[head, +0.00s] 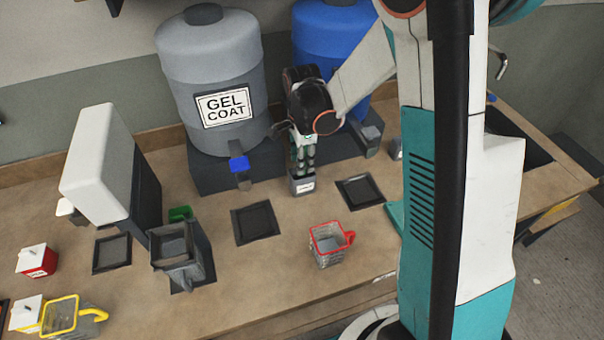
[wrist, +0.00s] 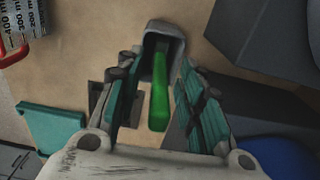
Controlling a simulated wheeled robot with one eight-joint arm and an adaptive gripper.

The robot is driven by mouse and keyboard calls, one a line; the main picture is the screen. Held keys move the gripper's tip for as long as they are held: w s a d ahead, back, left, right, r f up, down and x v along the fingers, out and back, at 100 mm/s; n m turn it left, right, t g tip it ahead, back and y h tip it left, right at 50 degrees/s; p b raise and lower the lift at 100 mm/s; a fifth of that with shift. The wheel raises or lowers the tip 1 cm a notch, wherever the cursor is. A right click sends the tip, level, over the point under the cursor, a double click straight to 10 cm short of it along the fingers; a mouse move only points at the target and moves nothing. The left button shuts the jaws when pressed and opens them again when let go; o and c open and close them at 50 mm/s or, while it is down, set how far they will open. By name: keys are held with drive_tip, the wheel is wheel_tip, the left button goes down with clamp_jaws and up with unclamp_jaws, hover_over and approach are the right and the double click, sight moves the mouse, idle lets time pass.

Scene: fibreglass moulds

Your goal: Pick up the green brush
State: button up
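The green brush (wrist: 159,92) shows in the wrist view as a bright green handle, with one end at a small grey holder (wrist: 166,32). Its lower part is hidden. In the head view the grey holder (head: 302,186) stands on the bench in front of the barrels, directly below my gripper (head: 302,160). In the wrist view my gripper (wrist: 160,85) is open, with one teal-padded finger on each side of the handle. Gaps show between the handle and both fingers. The brush cannot be made out clearly in the head view.
The grey GEL COAT barrel (head: 211,80) and blue barrel (head: 330,45) stand behind on a dark plinth (head: 215,178). A red-rimmed measuring jug (head: 328,245) stands in front. Dark square pads (head: 256,223) lie on the bench. A yellow-handled jug (head: 62,315) stands at left.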

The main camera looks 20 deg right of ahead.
clamp_jaws()
drive_tip(key=shift+r, duration=0.1)
